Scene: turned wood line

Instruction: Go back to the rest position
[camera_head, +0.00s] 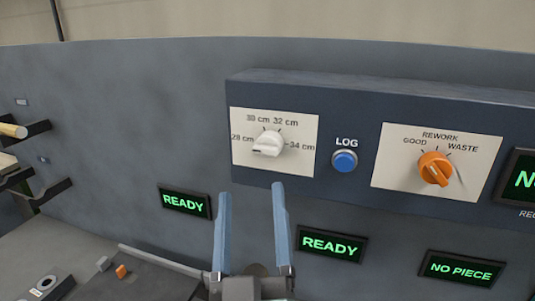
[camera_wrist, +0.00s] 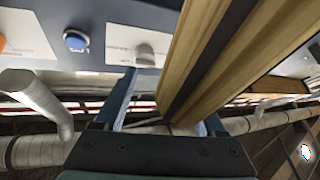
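My gripper (camera_head: 250,189) shows at the lower middle of the head view, its two blue fingers upright and well apart with nothing visible between them. It stands in front of the panel, below the white length dial (camera_head: 268,144). Light wooden pieces (camera_wrist: 225,50) cross the right side of that view and partly hide the right finger. I cannot tell how near they are.
A blue LOG button (camera_head: 344,161) and an orange knob (camera_head: 435,168) sit on the projecting control box. READY screens (camera_head: 184,202) (camera_head: 331,244) and a NO PIECE screen (camera_head: 462,269) are below. Dark brackets (camera_head: 35,193) project at the far left, one near a wooden rod (camera_head: 12,130).

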